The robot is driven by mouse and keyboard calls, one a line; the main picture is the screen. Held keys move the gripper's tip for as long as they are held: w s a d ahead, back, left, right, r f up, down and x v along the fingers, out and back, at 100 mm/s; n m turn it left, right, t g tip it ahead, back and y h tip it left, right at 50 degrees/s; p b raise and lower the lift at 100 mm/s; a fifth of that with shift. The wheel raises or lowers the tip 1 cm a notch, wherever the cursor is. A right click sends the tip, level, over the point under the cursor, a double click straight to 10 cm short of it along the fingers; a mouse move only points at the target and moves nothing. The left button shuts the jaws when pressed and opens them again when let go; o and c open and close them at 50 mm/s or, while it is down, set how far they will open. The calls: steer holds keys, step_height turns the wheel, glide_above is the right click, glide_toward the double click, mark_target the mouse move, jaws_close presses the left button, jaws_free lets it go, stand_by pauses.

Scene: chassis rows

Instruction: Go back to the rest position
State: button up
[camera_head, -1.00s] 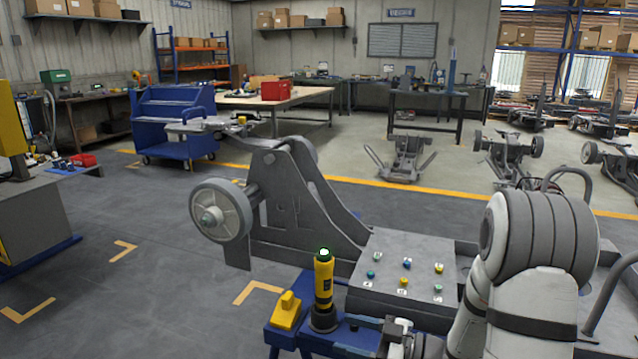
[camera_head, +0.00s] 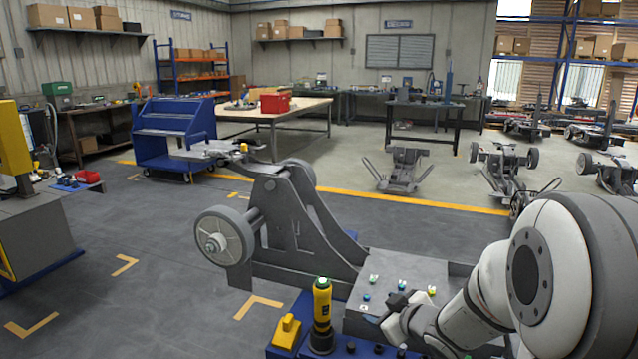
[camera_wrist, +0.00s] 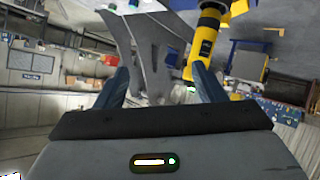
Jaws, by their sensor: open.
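My gripper (camera_head: 393,312) is open and empty, in front of the grey button panel (camera_head: 400,275) in the head view. Its two blue-grey fingers stand apart in the wrist view (camera_wrist: 160,88). The yellow and black handheld tool (camera_head: 322,310) stands upright on the blue stand (camera_head: 285,352), left of my gripper and apart from it. The tool also shows in the wrist view (camera_wrist: 203,42), beyond the fingers and not between them. My gripper and arm hide part of the panel and its buttons.
A grey chassis frame (camera_head: 300,235) with a wheel (camera_head: 222,238) stands behind the stand. A small yellow block (camera_head: 286,331) sits left of the tool. A blue cart (camera_head: 172,135) and a workbench (camera_head: 290,112) stand further back. Floor at the left is open.

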steer(key=s+d+r+m+g+h+p, duration=0.3)
steer(key=s+d+r+m+h+p, duration=0.25)
steer(key=s+r, duration=0.35)
steer(key=s+a+r+m+g+p, duration=0.1)
steer(key=s+a+r+g+p, duration=0.1)
steer(key=s, duration=0.5)
steer(key=s+a+r+m+g+p, duration=0.2)
steer(key=s+r, duration=0.3)
steer(key=s, duration=0.3)
steer(key=shift+s+a+g+y+p, duration=0.2)
steer(key=shift+a+g+y+p, duration=0.2)
steer(key=shift+g+p, duration=0.4)
steer(key=shift+d, duration=0.1)
